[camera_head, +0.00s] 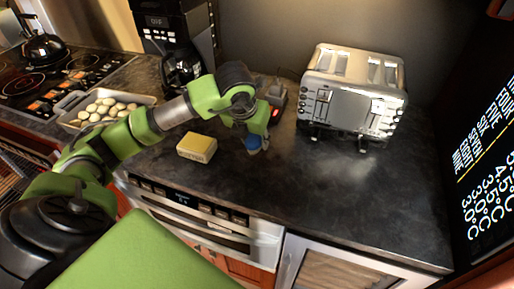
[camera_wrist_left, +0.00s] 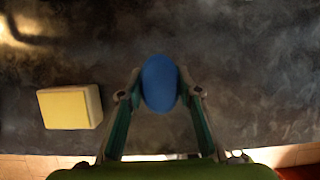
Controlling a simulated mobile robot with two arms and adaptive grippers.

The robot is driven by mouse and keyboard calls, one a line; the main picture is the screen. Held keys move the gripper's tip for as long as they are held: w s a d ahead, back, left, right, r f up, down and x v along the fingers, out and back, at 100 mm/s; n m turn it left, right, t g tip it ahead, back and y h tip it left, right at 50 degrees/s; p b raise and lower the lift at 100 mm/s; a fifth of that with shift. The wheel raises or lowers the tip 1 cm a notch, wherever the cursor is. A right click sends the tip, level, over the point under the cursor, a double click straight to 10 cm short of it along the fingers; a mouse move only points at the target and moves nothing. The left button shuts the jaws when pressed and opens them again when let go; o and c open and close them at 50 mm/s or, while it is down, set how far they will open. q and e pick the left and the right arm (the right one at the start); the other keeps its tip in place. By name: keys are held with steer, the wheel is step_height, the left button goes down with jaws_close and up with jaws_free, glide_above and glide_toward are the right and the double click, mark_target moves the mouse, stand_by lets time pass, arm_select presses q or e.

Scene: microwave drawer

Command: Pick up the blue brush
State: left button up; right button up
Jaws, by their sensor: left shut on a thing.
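The blue brush (camera_wrist_left: 160,83) shows as a rounded blue shape between the fingers of my left gripper (camera_wrist_left: 160,100) in the left wrist view. The fingers are shut on it from both sides. In the head view only a small blue part of the brush (camera_head: 253,142) shows below the left gripper (camera_head: 255,138), over the dark countertop; the arm hides the rest. I cannot tell whether the brush touches the counter. My right gripper is not in view.
A yellow block (camera_head: 197,147) lies on the counter left of the gripper. A silver toaster (camera_head: 352,90) stands to the right, and a coffee maker (camera_head: 177,35) behind. A tray of pale round pieces (camera_head: 75,104) is at the left. The counter in front of the toaster is clear.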

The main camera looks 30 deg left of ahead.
arm_select(q)
steer(key=s+a+r+b, duration=0.6)
steer(key=s+a+r, duration=0.1)
steer(key=s, duration=0.4)
steer(key=shift+a+r+b, duration=0.25)
steer(key=shift+r+b, duration=0.1)
steer(key=shift+r, duration=0.55)
steer(key=shift+o, duration=0.6)
steer(key=shift+s, duration=0.1)
